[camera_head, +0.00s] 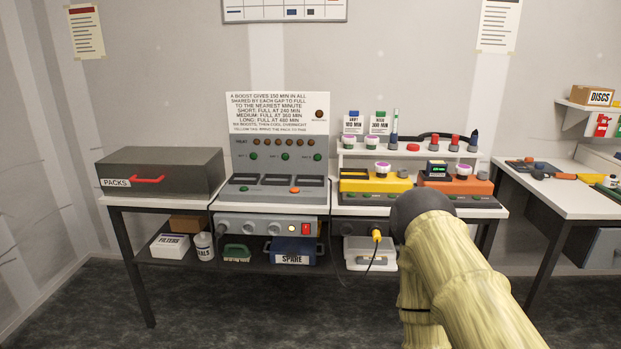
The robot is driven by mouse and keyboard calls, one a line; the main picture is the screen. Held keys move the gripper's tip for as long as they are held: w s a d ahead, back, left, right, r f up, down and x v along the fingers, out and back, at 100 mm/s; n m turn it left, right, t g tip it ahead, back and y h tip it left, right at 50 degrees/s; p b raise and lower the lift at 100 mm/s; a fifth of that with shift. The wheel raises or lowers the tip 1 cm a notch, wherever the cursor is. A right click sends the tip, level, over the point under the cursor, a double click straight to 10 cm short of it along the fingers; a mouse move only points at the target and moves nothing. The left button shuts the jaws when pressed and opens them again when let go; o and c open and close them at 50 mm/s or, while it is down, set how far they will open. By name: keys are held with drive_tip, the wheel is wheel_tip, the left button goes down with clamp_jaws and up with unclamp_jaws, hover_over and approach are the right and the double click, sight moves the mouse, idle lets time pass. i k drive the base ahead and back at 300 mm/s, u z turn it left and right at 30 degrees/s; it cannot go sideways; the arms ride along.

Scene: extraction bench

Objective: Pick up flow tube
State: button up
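A slim upright tube (395,126) with a pale top and a blue lower part stands on the white rack shelf (407,151) at the back of the bench; it looks like the flow tube, but I see no label on it. A dark blue pointed piece (473,140) stands at the shelf's right end. My arm comes in from the lower right in a yellowish sleeve and ends in a dark rounded part in front of the bench's right section. My gripper's fingers do not show, and the arm hides part of the bench edge behind it.
Yellow (376,186) and orange (455,186) units sit below the rack. Several red-capped pieces and white cups stand close by. A grey control console (277,185) and a PACKS box (161,171) are to the left. A side table (565,193) with tools is at right.

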sight(393, 138)
drive_tip(key=i, duration=0.15)
drive_tip(key=z, duration=2)
drive_tip(key=i, duration=1.25)
drive_tip(key=u, duration=3.55)
drive_tip(key=i, duration=1)
drive_tip(key=u, duration=0.05)
